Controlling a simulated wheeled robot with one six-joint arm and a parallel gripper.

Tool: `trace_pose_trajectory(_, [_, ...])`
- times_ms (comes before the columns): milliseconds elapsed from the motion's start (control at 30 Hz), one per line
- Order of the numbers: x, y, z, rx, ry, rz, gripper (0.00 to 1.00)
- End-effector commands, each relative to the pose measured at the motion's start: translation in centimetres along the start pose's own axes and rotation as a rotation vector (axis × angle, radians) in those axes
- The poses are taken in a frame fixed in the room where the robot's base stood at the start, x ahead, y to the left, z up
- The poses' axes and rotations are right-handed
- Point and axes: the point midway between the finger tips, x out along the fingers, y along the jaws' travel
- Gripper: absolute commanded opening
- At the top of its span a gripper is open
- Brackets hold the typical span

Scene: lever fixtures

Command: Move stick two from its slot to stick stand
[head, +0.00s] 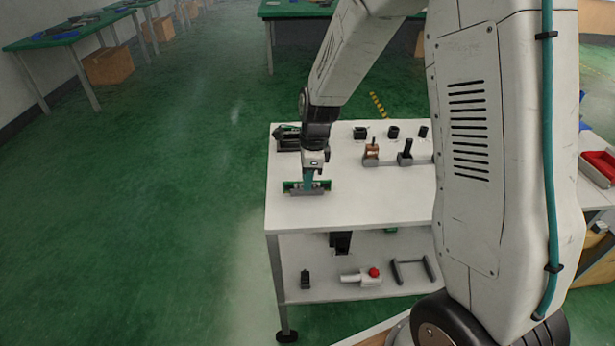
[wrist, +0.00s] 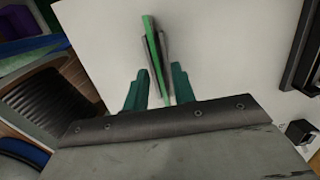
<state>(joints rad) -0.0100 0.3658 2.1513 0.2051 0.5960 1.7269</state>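A thin green stick (wrist: 152,45) stands edge-up in a grey slotted holder (head: 308,193) near the table's left front. The stick's green ends show on both sides of my gripper in the head view. My gripper (wrist: 158,88) has two teal fingers, apart, with the stick's green edge between them in the wrist view; I cannot tell whether they touch it. In the head view my gripper (head: 310,182) points down right over the holder. I cannot tell which number this stick has, and I cannot make out the stick stand for sure.
A black fixture (head: 287,137) stands behind my gripper. A copper-coloured lever block (head: 371,153) and a black one (head: 405,154) stand to the right. Black sockets (head: 393,131) line the back. The white tabletop (head: 380,205) is clear at the front right.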

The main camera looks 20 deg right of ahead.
Motion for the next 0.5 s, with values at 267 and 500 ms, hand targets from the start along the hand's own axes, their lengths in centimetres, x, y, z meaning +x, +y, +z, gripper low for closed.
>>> trace_pose_trajectory(267, [-4.0, -0.1, 0.1, -0.001, -0.002, -0.006, 0.26])
trace_pose_trajectory(500, [-9.1, -0.1, 0.1, 0.0, -0.001, -0.005, 0.26])
